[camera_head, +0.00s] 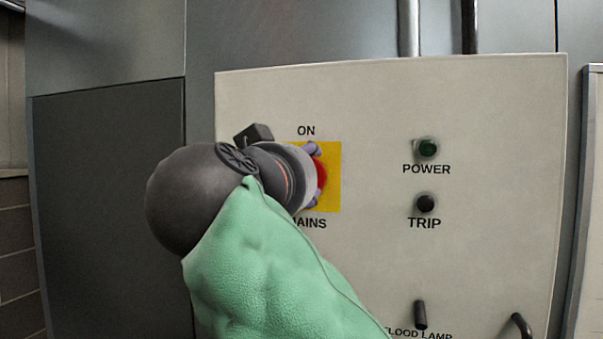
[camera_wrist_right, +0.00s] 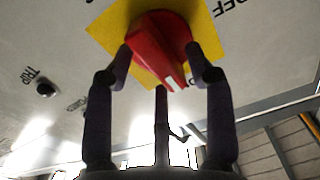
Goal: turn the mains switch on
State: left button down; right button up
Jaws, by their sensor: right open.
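The mains switch is a red rotary knob (camera_head: 321,176) on a yellow square plate (camera_head: 333,148) on the light grey panel. My right arm comes in from below in the head view and covers the plate's left part and some of the MAINS label. My right gripper (camera_head: 317,174) is at the knob, with one finger above it and one below. In the right wrist view the red knob (camera_wrist_right: 160,42) sits between the two fingertips of the open gripper (camera_wrist_right: 158,62). I cannot tell whether the fingers touch it. The left gripper is not in view.
A dark handle (camera_head: 521,325) is at the lower right. The panel front right of my arm is otherwise flat.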

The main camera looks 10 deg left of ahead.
jog(key=s, duration=1.2)
jog(key=shift+a, duration=0.2)
